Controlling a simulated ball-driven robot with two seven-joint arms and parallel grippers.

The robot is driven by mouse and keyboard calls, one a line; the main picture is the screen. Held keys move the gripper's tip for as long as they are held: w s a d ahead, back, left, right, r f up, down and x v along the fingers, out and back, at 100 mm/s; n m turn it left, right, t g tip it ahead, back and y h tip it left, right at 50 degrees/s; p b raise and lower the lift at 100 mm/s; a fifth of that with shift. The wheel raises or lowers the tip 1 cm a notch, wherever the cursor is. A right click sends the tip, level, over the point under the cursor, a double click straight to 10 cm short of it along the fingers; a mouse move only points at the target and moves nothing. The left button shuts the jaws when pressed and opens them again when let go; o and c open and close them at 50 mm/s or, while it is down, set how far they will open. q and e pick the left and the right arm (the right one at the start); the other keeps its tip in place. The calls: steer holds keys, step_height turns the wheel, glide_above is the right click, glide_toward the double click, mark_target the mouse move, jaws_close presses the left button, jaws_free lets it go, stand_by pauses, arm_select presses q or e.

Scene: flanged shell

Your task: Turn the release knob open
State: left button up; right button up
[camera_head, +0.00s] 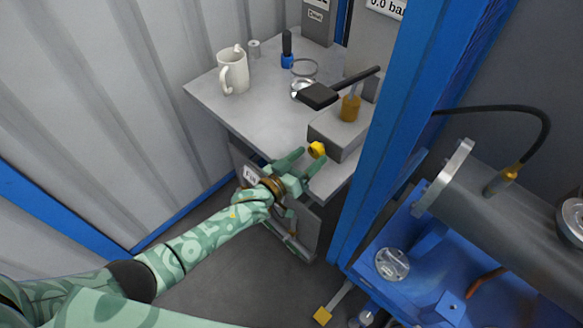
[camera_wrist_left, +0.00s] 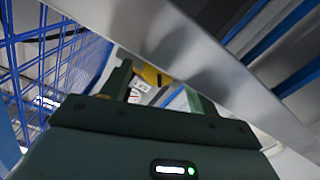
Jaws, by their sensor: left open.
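The yellow knob (camera_head: 316,149), which I take to be the release knob, sits on the front face of a grey block (camera_head: 335,131) at the bench's front edge. My left gripper (camera_head: 311,157) is open, its green fingers pointing at the knob. The knob shows just beyond the fingertips; I cannot tell if they touch it. In the left wrist view the two fingers (camera_wrist_left: 160,88) stand apart, with a yellow part (camera_wrist_left: 152,75) behind the gap, partly hidden. My right gripper is not in view.
The grey bench (camera_head: 262,111) holds a white mug (camera_head: 233,72), a blue-based black-handled tool (camera_head: 287,50) and a black lever (camera_head: 340,86) over the block. A blue post (camera_head: 385,130) stands close right of the block. A grey cylinder (camera_head: 490,215) lies beyond it.

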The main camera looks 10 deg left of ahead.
arm_select(q)
steer(key=p+v, duration=0.3)
steer(key=v, duration=1.3)
